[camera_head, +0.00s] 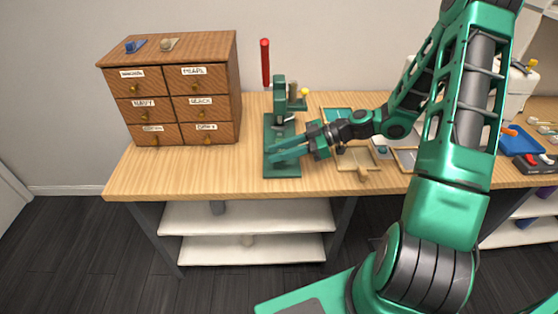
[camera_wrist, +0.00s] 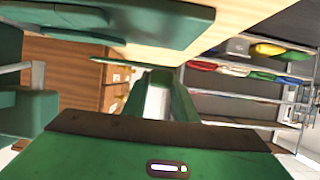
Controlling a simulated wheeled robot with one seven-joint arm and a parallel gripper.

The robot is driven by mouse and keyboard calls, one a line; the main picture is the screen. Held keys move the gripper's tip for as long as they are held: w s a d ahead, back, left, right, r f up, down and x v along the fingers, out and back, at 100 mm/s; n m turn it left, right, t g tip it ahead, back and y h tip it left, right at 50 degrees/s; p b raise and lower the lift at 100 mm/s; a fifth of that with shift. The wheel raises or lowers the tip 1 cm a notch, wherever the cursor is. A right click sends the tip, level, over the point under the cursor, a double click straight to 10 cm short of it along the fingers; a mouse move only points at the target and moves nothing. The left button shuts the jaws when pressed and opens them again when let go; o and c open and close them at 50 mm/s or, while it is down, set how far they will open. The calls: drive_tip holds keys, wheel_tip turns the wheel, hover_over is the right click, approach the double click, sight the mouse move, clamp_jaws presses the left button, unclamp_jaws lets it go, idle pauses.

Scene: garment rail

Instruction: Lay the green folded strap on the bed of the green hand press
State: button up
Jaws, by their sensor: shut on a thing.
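The green hand press (camera_head: 279,97) stands on the table, with a flat green bed (camera_head: 282,172) and a raised red lever (camera_head: 265,63). My gripper (camera_head: 275,153) reaches in from the right with its green fingers low over the bed. I cannot tell if it touches the bed. In the wrist view the fingers (camera_wrist: 160,97) point away from the camera, with a small green piece, the folded strap (camera_wrist: 158,75), between their tips. The strap blends with the green fingers and is not distinct in the head view. Green press parts (camera_wrist: 130,22) fill the top left of the wrist view.
A wooden drawer cabinet (camera_head: 186,58) with labelled drawers stands left of the press. Shallow trays (camera_head: 358,160) lie right of it, partly behind my arm. A blue tray (camera_head: 519,142) is at the far right. Bare tabletop (camera_head: 190,172) lies at the front left.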

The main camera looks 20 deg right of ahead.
drive_tip(key=shift+f, duration=1.85)
drive_tip(key=o, duration=1)
